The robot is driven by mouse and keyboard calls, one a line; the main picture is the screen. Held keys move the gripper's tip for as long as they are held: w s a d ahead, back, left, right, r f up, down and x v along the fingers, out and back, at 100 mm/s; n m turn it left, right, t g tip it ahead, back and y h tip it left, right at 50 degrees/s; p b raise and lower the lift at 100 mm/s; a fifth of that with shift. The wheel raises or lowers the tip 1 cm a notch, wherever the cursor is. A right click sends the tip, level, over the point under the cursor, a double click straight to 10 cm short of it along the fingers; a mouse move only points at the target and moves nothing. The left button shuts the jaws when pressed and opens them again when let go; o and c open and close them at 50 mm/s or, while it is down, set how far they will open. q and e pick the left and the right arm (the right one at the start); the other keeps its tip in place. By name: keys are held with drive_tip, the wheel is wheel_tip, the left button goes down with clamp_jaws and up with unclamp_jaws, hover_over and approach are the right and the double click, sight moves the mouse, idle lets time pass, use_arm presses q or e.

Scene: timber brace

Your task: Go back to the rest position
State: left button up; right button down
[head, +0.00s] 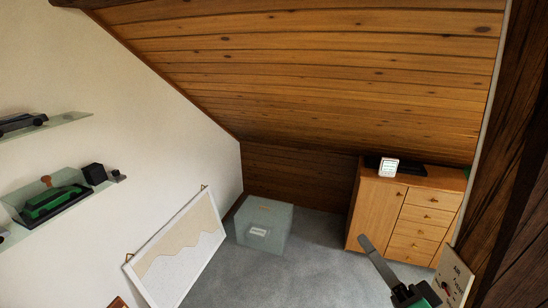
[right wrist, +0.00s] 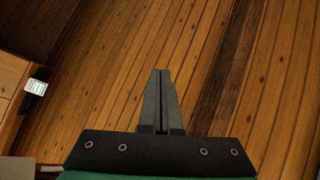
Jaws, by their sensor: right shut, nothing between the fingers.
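My right gripper (head: 376,256) shows at the bottom right of the head view, in front of the wooden cabinet and above the grey floor. In the right wrist view its two dark fingers (right wrist: 161,100) lie together, shut and empty, against a background of wooden planks. It touches nothing that I can see. My left gripper is not in either view.
A wooden cabinet (head: 376,213) with drawers carries a small white device (head: 389,167). A pale green box (head: 264,224) and a framed board (head: 180,250) stand at the left wall. A dark timber post (head: 515,150) rises at right. Floor between (head: 310,260) is clear.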

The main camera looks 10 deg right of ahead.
drive_tip(key=s+a+r+n+t+y, duration=0.1)
drive_tip(key=a+r+n+t, duration=0.15)
drive_tip(key=r, duration=0.55)
drive_tip(key=s+a+r+n+t+y, duration=0.1)
drive_tip(key=s+a+r+n+y, duration=0.15)
drive_tip(key=r, duration=0.45)
drive_tip(key=s+r+n+t+h, duration=0.4)
drive_tip(key=s+r, duration=0.4)
drive_tip(key=r, duration=0.6)
drive_tip(key=shift+s+d+n+p, duration=0.2)
drive_tip(key=shift+n+p, duration=0.2)
drive_tip(key=shift+n, duration=0.5)
drive_tip(key=shift+w+r+h, duration=0.1)
drive_tip(key=shift+h, duration=0.15)
wheel_tip(320, 180, down, 34)
drive_tip(key=b, duration=3.3)
drive_tip(key=shift+r+b, duration=0.2)
drive_tip(key=shift+b, duration=0.1)
